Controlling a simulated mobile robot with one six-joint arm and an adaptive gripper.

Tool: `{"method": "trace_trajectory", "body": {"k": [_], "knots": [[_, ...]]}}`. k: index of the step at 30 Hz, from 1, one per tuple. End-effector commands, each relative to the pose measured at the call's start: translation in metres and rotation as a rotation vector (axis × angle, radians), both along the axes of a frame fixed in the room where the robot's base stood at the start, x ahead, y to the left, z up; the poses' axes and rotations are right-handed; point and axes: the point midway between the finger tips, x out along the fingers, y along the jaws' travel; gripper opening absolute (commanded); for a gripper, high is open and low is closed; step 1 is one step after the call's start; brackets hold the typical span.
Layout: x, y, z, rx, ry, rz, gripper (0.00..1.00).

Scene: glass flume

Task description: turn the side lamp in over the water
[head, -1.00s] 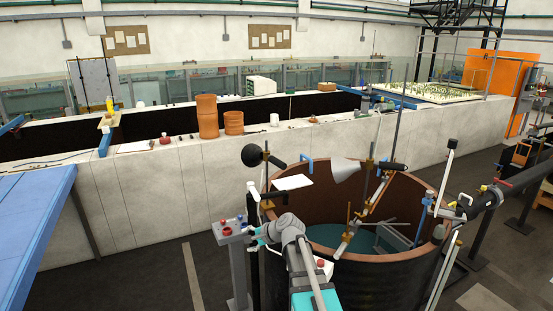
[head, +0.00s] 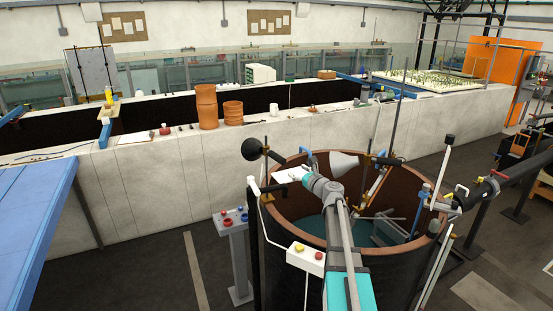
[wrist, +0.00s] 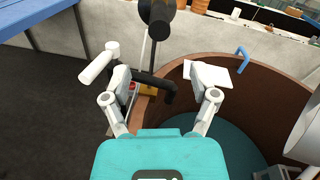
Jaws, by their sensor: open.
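A round black lamp-like head (head: 252,150) sits on a clamped rod at the tank's left rim; it also shows at the top of the wrist view (wrist: 157,14). Below it are a black bent tube (wrist: 155,84) and a white cylinder (wrist: 98,66). A pale cone-shaped shade (head: 345,165) hangs over the tank's far side. I cannot tell for certain which is the side lamp. My gripper (wrist: 162,80) is open, its fingers apart, with the bent tube's end ahead between them in the picture; contact cannot be told. The round tank (head: 424,215) holds teal water (head: 315,225).
A white sheet (wrist: 208,74) lies by the tank rim, close to my right finger. A blue hook (wrist: 242,58) is on the rim. A blue table (head: 35,225) is further left; floor between is clear.

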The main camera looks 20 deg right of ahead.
Motion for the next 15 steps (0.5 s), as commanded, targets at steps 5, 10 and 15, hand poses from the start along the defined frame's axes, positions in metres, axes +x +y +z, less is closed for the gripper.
{"method": "trace_trajectory", "body": {"k": [5,10,15], "knots": [[0.002,0.001,0.000,-0.002,0.000,0.002,0.76],[0.010,0.002,0.000,-0.003,0.001,0.002,0.76],[0.028,0.005,0.000,-0.003,0.000,0.004,0.76]]}}
